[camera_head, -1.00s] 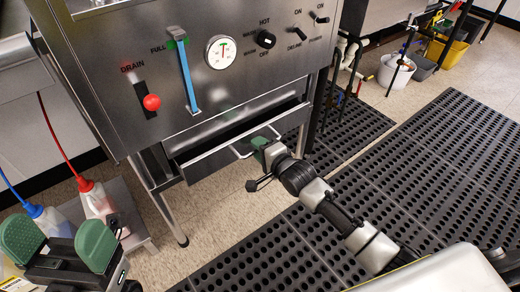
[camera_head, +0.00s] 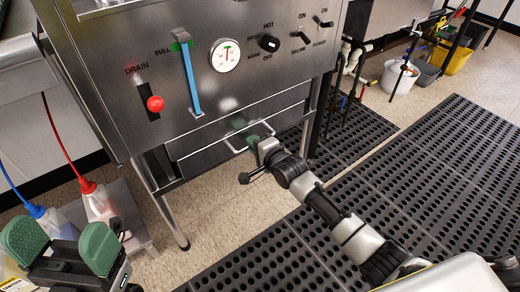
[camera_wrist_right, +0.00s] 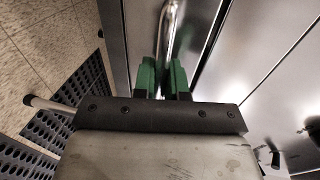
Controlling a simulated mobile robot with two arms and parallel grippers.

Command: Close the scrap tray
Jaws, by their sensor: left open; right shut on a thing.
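The scrap tray (camera_head: 210,160) is a steel drawer low in the front of the steel machine. Its front now looks nearly flush with the machine, with only a thin line above it. My right gripper (camera_head: 255,142) is shut on the tray's bar handle (camera_head: 236,149). In the right wrist view, the green fingers (camera_wrist_right: 163,80) stand on both sides of the shiny handle bar (camera_wrist_right: 171,30). My left gripper (camera_head: 62,248) is open and empty at the lower left, away from the tray.
Above the tray are a red drain knob (camera_head: 155,104), a blue level gauge (camera_head: 190,78) and a dial (camera_head: 225,55). Bottles (camera_head: 97,203) with red and blue tubes stand at the left. Black perforated mats (camera_head: 440,165) cover the floor at right.

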